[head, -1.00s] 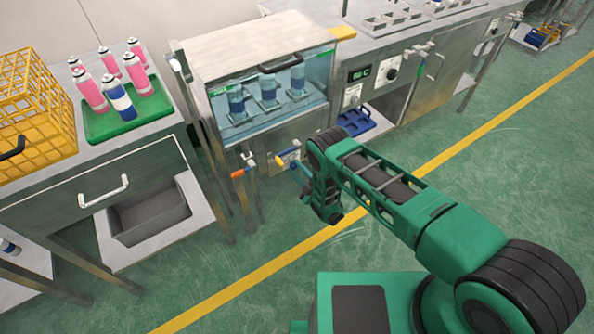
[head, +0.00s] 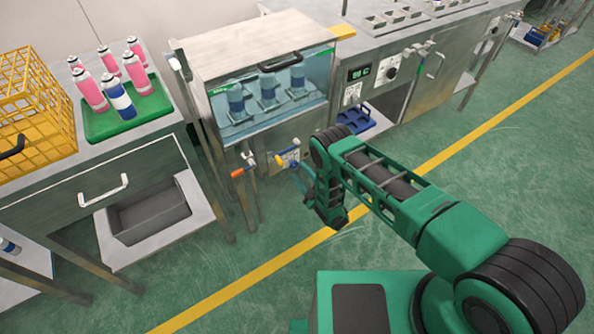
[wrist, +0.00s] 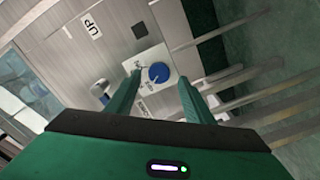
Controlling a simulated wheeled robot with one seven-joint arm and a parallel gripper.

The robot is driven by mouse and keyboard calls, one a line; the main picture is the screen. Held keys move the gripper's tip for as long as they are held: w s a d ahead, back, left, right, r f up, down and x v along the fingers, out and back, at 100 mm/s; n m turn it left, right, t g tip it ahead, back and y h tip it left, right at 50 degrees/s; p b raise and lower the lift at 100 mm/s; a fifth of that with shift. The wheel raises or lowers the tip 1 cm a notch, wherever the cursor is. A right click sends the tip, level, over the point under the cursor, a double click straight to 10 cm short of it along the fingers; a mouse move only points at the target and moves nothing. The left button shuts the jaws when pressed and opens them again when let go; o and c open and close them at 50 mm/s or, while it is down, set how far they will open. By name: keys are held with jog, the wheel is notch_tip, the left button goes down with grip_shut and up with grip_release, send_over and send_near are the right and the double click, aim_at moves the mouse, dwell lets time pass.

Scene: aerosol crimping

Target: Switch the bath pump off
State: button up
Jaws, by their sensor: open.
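The bath pump switch shows in the wrist view as a round blue knob (wrist: 158,73) on a pale plate (wrist: 149,62) on the metal front. A light line crosses the knob; the plate's lettering is too small to read. My gripper (wrist: 159,84) is open and empty, with its two green fingers pointing at the plate, one either side of the knob in the picture. I cannot tell whether they touch it. In the head view my forearm and wrist reach to the front below the water bath (head: 262,130), where the switch plate (head: 285,158) is small and partly hidden.
An orange-handled valve (head: 240,172) sticks out left of the switch. A lit display (head: 359,74) and a dark knob (head: 391,73) are to the right. Pipes and legs stand close by. Pink cans on a green tray (head: 157,105) stand left. The floor in front is clear.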

jog(key=v, duration=0.7)
jog(key=shift+s+d, duration=0.25)
jog(key=shift+s, duration=0.1)
